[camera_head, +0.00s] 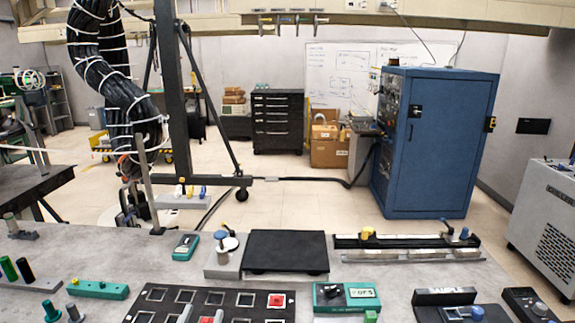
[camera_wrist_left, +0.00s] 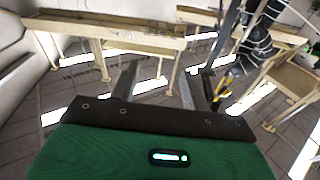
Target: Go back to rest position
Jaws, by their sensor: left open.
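My left gripper (camera_wrist_left: 166,72) shows in the left wrist view, with two dark fingers apart and nothing seen between them. Its green housing (camera_wrist_left: 150,152) with a dark band fills the bottom of that view. The fingers point toward pale tables and a tiled floor and touch nothing that I can see. In the head view I cannot clearly make out this gripper among the dark parts at the left. My right gripper is not in view.
A grey workbench (camera_head: 225,290) fills the front, holding a black plate (camera_head: 286,252), several switches and a button panel (camera_head: 212,303). A thick black cable bundle (camera_head: 105,75) hangs at the left. A blue cabinet (camera_head: 440,140) stands behind. Floor between is partly clear.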

